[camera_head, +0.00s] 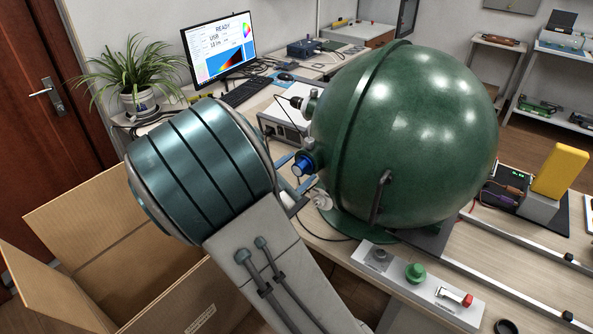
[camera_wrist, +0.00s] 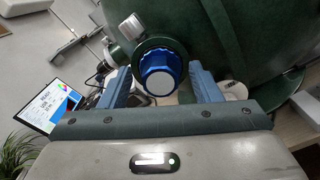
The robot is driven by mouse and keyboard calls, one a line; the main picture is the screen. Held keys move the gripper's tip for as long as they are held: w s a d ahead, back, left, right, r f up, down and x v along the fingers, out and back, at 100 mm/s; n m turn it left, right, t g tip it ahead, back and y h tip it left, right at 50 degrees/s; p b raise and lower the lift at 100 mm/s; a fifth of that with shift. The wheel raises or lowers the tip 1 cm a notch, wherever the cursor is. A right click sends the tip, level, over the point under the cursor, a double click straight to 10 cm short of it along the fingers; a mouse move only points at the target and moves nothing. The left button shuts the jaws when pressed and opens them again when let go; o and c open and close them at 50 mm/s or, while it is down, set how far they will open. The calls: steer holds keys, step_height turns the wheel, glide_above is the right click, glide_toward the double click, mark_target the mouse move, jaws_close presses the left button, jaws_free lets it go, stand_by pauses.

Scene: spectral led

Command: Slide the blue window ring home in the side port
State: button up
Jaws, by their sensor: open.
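The blue window ring (camera_wrist: 160,70), ribbed with a pale round face, sits at the side port (camera_wrist: 150,43) of the big green sphere (camera_head: 425,130). In the head view the ring (camera_head: 301,166) sticks out of the port's dark collar on the sphere's left side. How deep it sits I cannot tell. My gripper (camera_wrist: 160,76) is open, its two blue fingers on either side of the ring, with visible gaps between them and the ring. In the head view my arm hides most of the gripper; the blue fingers show beside the ring.
A second fitting (camera_head: 306,103) juts from the sphere above the port. A grey instrument box (camera_head: 285,118) stands behind on the bench. A control panel (camera_head: 417,284) with a green knob and red-tipped switch lies in front. An open cardboard box (camera_head: 125,265) is at lower left.

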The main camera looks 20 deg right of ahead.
steer(key=b+v, duration=0.1)
steer(key=v, duration=1.2)
steer(key=shift+s+a, duration=0.2)
steer(key=shift+a, duration=0.1)
stand_by(1.5)
